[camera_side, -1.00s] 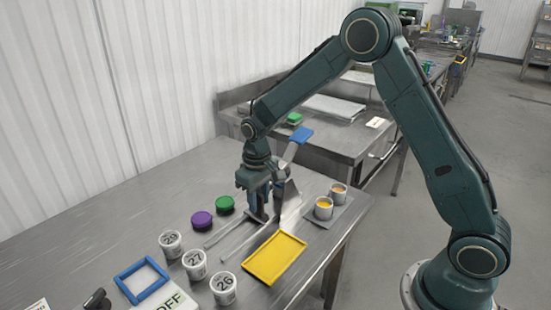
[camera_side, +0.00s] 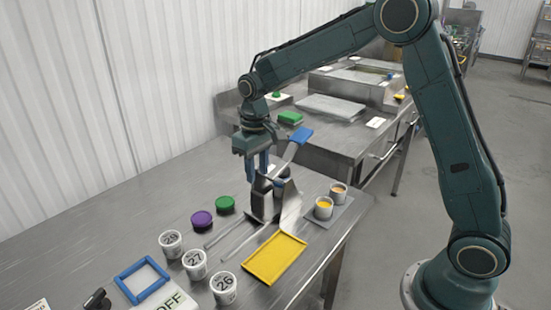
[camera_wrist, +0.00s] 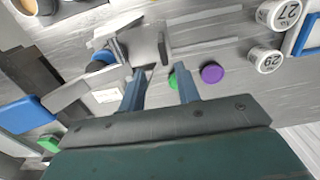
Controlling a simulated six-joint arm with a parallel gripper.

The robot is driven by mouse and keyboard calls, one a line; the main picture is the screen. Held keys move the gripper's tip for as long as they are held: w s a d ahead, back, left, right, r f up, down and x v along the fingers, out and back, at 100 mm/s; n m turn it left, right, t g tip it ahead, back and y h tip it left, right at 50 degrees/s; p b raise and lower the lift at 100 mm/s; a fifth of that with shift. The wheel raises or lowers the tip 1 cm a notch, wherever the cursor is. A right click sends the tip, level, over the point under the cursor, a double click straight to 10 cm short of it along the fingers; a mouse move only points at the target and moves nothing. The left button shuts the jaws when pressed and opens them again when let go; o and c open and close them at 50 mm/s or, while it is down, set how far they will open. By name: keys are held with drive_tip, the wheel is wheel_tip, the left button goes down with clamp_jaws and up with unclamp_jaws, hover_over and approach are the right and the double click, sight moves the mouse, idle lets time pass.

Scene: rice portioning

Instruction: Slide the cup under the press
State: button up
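A metal press-like device (camera_side: 289,203) with a blue handle (camera_side: 300,136) stands mid-table; which of its parts is the press is unclear. White cups marked 29 (camera_side: 171,243), 27 (camera_side: 195,264) and 26 (camera_side: 224,287) stand in a row at the front left. Two small cups with yellow-orange contents (camera_side: 338,191) (camera_side: 323,208) stand on a grey plate (camera_side: 347,214) to the right. I see no cup under the device. My gripper (camera_side: 257,178) points down above its left side. In the wrist view its fingers (camera_wrist: 160,88) are apart, with nothing held between them.
Purple (camera_side: 202,220) and green (camera_side: 225,205) lids lie left of the device. A yellow tray (camera_side: 275,258) lies in front, with metal rails (camera_side: 235,238) beside it. A blue frame (camera_side: 143,281) lies front left. Bare tabletop (camera_side: 95,232) is free at the left.

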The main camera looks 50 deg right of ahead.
wheel_tip(320, 180, up, 4)
drive_tip(key=shift+r, duration=0.2)
idle(0.4)
drive_tip(key=s+r+t, duration=0.3)
drive_tip(key=s+r, duration=0.6)
drive_tip(key=s, duration=0.6)
drive_tip(key=s+d+f+t, duration=0.1)
drive_tip(key=s+t, duration=0.1)
drive_tip(key=s, duration=1.1)
drive_tip(key=shift+s+f+t, duration=0.15)
drive_tip(key=shift+s+t, duration=0.15)
drive_tip(key=shift+s, duration=0.05)
